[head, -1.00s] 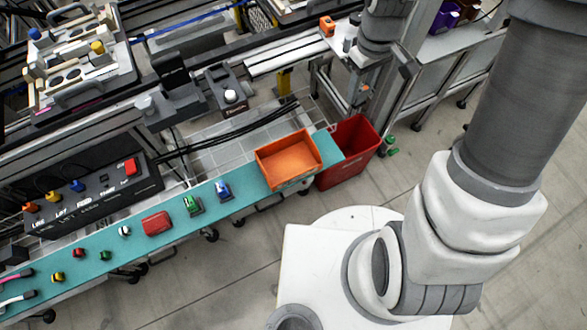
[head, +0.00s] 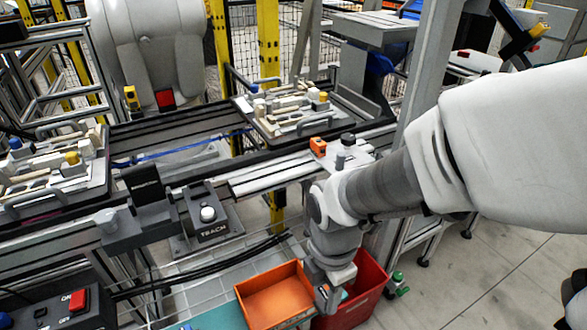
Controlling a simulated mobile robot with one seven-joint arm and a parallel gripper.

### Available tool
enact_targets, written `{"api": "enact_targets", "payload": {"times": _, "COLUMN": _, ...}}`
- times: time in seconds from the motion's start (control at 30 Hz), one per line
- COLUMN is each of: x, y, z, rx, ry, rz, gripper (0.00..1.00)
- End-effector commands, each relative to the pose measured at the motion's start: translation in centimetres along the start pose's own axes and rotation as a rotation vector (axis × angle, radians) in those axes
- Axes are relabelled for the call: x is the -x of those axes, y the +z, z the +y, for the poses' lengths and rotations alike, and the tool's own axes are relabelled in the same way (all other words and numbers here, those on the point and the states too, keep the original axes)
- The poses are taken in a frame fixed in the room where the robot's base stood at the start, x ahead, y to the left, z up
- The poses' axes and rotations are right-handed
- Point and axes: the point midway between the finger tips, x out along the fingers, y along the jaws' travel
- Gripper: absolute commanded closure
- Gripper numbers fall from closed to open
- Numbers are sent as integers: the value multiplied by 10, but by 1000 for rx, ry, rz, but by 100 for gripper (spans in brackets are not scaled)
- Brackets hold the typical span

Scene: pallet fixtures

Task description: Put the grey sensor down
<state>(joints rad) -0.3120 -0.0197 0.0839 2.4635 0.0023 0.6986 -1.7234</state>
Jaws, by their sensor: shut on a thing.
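My gripper (head: 327,297) points down at the right end of the orange tray (head: 272,292), in front of the red bin (head: 372,288). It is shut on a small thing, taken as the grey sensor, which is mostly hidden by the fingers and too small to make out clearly. From this view I cannot tell how high the gripper is above the tray rim and the bench.
An orange block (head: 318,147) and a dark-capped post (head: 347,140) stand on the ledge behind my wrist. A black box with a white button (head: 208,214) is left of the tray. Loaded pallets (head: 290,110) sit on the conveyor.

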Motion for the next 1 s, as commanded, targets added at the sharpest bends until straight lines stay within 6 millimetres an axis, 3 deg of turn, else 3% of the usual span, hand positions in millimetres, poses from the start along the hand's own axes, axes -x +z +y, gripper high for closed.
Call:
{"api": "enact_targets", "payload": {"times": 0.5, "x": -63, "y": -48, "z": 89, "rx": 7, "ry": 0, "rz": 0, "gripper": 100}}
{"api": "enact_targets", "payload": {"times": 0.73, "x": -72, "y": -53, "z": 100, "rx": 4, "ry": 0, "rz": 0, "gripper": 100}}
{"api": "enact_targets", "payload": {"times": 1.0, "x": -109, "y": -53, "z": 99, "rx": 4, "ry": -1, "rz": 0, "gripper": 100}}
